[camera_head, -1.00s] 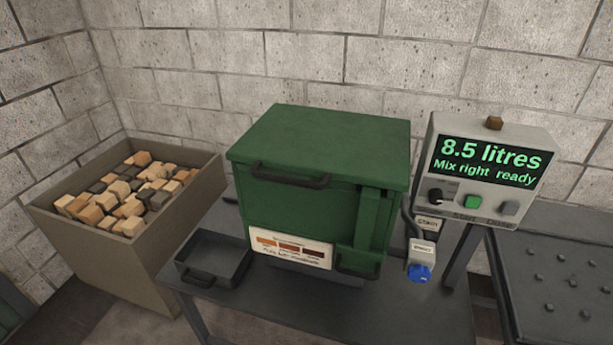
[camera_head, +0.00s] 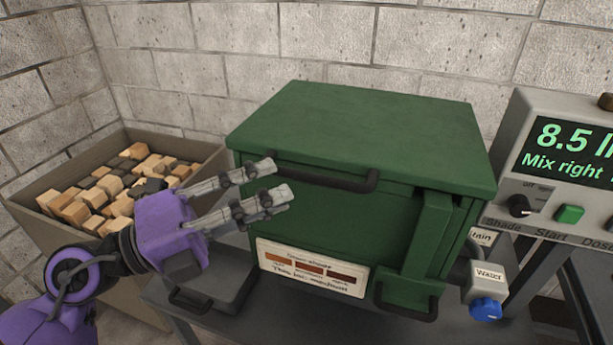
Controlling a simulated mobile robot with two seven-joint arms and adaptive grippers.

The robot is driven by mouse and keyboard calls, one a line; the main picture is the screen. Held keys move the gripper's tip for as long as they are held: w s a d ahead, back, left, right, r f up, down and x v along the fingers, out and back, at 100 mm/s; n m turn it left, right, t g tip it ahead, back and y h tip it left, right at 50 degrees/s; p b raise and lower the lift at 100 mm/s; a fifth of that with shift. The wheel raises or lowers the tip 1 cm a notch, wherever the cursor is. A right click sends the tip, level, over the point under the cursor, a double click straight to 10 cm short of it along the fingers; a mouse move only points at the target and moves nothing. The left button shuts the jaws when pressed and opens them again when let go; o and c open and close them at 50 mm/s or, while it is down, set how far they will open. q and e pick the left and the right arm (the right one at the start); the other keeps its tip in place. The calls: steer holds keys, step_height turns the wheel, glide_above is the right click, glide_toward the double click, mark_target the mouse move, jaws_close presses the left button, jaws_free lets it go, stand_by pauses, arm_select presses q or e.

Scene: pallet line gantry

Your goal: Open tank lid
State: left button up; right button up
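The green tank (camera_head: 330,220) stands on a dark table, with its flat green lid (camera_head: 365,135) shut on top. A dark bar handle (camera_head: 325,177) runs along the lid's front edge. My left gripper (camera_head: 281,181) comes in from the left, purple with grey fingers. Its two fingers are apart, with nothing between them, and the tips are close to the handle's left end. I cannot tell whether they touch it. My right gripper is not in view.
A grey control box (camera_head: 553,170) stands right of the tank, partly cut off. A blue water knob (camera_head: 486,309) sits low at the tank's right. A dark tray (camera_head: 217,287) lies left of the tank, partly behind my gripper. A bin (camera_head: 200,151) of wood blocks stands at the left.

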mark_target(304, 180)
arm_select(q)
steer(key=p+x, duration=0.1)
steer(key=x, duration=0.5)
steer(key=shift+d+r, duration=0.2)
steer(key=shift+w+d, duration=0.3)
steer(key=shift+d, duration=0.1)
steer(key=shift+c, duration=0.4)
jaws_close()
